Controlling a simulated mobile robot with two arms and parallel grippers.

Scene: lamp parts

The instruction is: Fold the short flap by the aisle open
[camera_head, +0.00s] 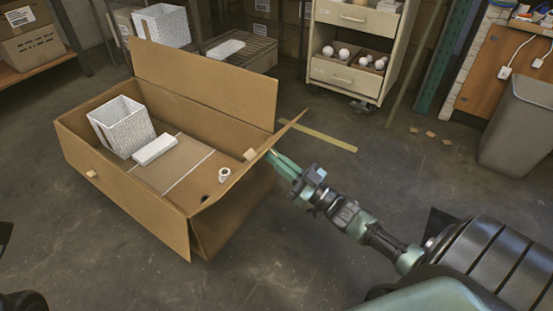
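An open cardboard box (105,178) stands on the floor left of centre. Its short flap (232,177) at the right end, on the side of the open floor, stands up and leans; its exact angle is hard to tell. My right gripper (274,160) is at the outer side of this flap, near its far part. The fingertips appear to be touching or very close to it. They look close together, but whether anything is between them cannot be told. The far long flap (205,80) stands upright. My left gripper is not in view.
In the box are a white textured shade (122,127), a white slab (155,149) and a small white roll (224,174). A drawer cabinet (342,75) stands behind, and a grey bin (518,128) at right. Floor right of the box is free beyond my arm.

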